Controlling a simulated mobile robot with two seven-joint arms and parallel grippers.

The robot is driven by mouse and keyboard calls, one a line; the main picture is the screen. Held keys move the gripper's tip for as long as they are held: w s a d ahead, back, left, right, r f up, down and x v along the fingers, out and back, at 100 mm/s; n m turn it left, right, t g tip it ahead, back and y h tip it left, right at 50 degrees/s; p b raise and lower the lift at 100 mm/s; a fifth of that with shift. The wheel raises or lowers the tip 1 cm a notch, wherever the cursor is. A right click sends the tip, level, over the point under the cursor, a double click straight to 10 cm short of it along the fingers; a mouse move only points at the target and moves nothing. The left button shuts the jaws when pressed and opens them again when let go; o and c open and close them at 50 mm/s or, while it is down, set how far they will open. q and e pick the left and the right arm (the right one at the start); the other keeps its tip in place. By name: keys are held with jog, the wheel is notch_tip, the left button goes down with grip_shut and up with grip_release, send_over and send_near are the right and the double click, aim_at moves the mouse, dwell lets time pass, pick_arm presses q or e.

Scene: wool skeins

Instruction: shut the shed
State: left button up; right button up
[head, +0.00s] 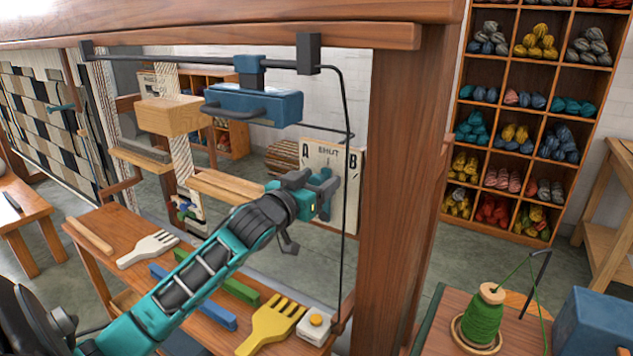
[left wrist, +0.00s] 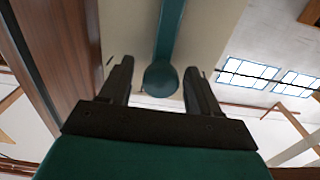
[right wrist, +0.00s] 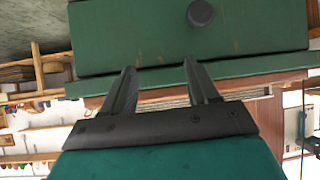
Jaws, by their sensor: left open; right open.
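A pale board (head: 342,222) marked A, B and a word that reads like SHUT hangs behind the loom post. My left gripper (head: 322,188) is in front of this board. In the left wrist view a teal bar with a round end (left wrist: 160,78) lies between the open fingers of my left gripper (left wrist: 159,68). Gaps show on both sides of the round end. My right gripper (right wrist: 160,78) is open and empty, below a green box front (right wrist: 120,35) with a dark knob (right wrist: 200,13). It is not in the head view.
A thick wooden post (head: 395,180) stands right of the left gripper. A blue block with a handle (head: 255,105) hangs above it. A bench below holds a yellow fork-shaped comb (head: 268,325) and a white one (head: 147,248). A green thread spool (head: 485,320) stands lower right.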

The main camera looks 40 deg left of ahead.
pick_arm(q)
jog(key=shift+s, duration=0.1)
jog(key=s+d, duration=0.1)
jog(key=s, duration=1.1)
jog(key=shift+s+d, duration=0.2)
jog(key=shift+s, duration=0.1)
jog(key=s+d+f+m+g+h, duration=0.15)
jog(key=d+f, duration=0.25)
jog(key=f, duration=0.5)
jog(key=s+d+f+g, duration=0.1)
jog(key=d+f+g, duration=0.2)
jog(key=f, duration=0.7)
jog(key=s+d+f+m+g+h, duration=0.1)
jog(key=s+d+f, duration=0.3)
jog(key=d+f, duration=0.2)
jog(key=s+d+f+m+g+h, duration=0.1)
jog(key=s+d+f, duration=0.3)
jog(key=d+f, duration=0.2)
jog(key=d, duration=0.2)
jog(key=shift+d+f+g, duration=0.35)
jog(key=shift+f, duration=0.05)
